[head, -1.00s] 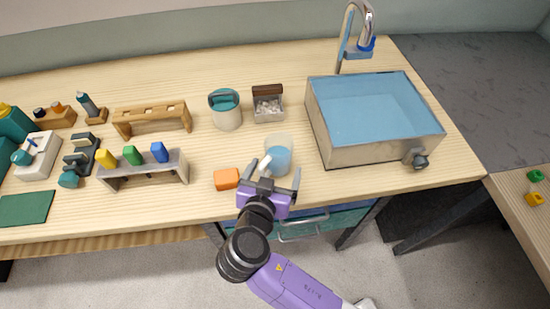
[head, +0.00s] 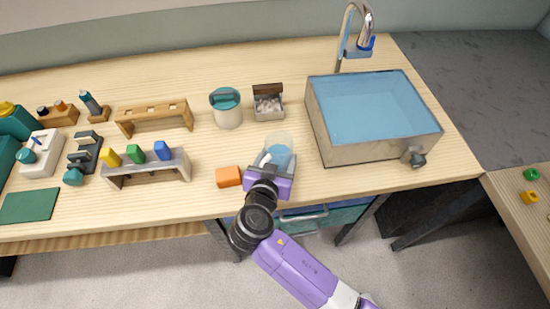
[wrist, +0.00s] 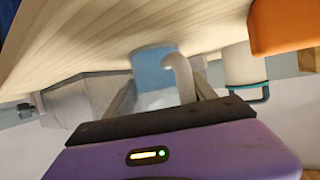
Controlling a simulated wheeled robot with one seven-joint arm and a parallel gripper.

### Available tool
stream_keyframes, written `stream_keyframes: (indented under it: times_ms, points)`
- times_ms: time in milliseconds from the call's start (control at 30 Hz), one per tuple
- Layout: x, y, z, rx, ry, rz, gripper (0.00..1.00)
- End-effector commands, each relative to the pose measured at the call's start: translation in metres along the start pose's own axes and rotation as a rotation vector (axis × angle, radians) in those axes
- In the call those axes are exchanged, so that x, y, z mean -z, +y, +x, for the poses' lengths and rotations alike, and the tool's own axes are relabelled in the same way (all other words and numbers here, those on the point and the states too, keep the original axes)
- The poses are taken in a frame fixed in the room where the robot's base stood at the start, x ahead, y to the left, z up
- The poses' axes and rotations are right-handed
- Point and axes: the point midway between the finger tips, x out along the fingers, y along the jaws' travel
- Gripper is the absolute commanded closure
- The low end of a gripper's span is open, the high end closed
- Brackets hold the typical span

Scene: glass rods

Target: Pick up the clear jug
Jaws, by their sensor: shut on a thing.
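I cannot tell exactly where the fingertips touch. The jug looks upright and on the table.
An orange block (head: 228,177) lies just left of the jug. The water-filled sink (head: 325,140) is close on the right. Bare table lies between jug and front edge.

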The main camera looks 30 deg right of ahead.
Motion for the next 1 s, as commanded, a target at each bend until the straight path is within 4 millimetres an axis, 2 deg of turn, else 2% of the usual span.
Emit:
stream_keyframes:
  times_ms: [33, 100, 367, 533, 667, 1000]
  points:
    - [0.000, 0.000, 0.000, 0.000, 0.000, 0.000, 0.87]
    - [0.001, 0.000, 0.000, 0.000, 0.001, 0.000, 0.95]
    - [0.003, 0.000, -0.001, 0.000, 0.002, 0.001, 0.95]
    - [0.016, -0.001, -0.006, 0.000, 0.003, 0.003, 0.95]
    - [0.035, -0.001, -0.014, 0.001, 0.003, 0.007, 0.95]
    - [0.107, -0.001, -0.044, 0.002, 0.004, 0.008, 0.95]
